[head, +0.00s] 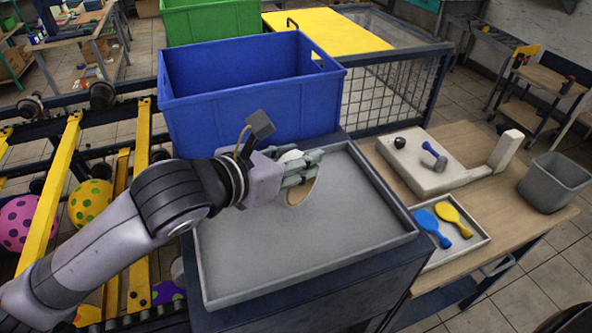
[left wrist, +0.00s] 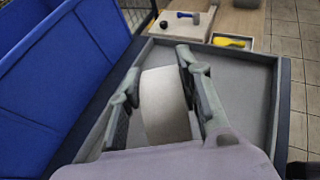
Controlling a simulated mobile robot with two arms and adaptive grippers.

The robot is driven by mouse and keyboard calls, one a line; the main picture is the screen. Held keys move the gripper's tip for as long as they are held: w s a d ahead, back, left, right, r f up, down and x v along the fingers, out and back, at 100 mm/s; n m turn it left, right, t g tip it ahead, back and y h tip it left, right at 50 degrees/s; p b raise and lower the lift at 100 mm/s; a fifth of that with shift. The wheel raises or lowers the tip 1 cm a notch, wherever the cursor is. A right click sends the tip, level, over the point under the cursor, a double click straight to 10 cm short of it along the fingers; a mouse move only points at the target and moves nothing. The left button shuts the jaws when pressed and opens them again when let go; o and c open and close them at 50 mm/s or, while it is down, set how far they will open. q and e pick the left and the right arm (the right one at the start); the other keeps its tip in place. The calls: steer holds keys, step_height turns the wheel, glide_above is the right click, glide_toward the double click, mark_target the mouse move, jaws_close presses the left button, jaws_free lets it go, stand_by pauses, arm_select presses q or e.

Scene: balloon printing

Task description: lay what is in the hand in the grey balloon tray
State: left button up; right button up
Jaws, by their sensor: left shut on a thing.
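My left gripper (head: 312,162) is shut on a pale roll-like thing (head: 302,192), which looks like a roll of tape. In the left wrist view the roll (left wrist: 165,105) sits between the two fingers (left wrist: 158,75). The gripper is over the large grey tray (head: 300,258), near its back edge; I cannot tell whether the roll touches the tray floor. A smaller grey tray (head: 436,262) on the wooden table to the right holds a blue balloon (head: 431,225) and a yellow balloon (head: 452,218), both flat. My right gripper does not show.
A blue crate (head: 235,105) stands right behind the large tray. A pale stand (head: 420,175) with a dark ball and a blue handled tool lies on the wooden table (head: 490,150). A grey bin (head: 555,183) is at its right. The large tray's front is bare.

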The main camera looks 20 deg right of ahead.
mark_target(296, 193)
arm_select(q)
step_height(296, 193, down, 4)
steer(key=shift+r, duration=0.2)
steer(key=shift+f, duration=0.2)
steer(key=o, duration=1.2)
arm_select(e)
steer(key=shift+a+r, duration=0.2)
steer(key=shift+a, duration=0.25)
arm_select(q)
steer(key=shift+r, duration=0.1)
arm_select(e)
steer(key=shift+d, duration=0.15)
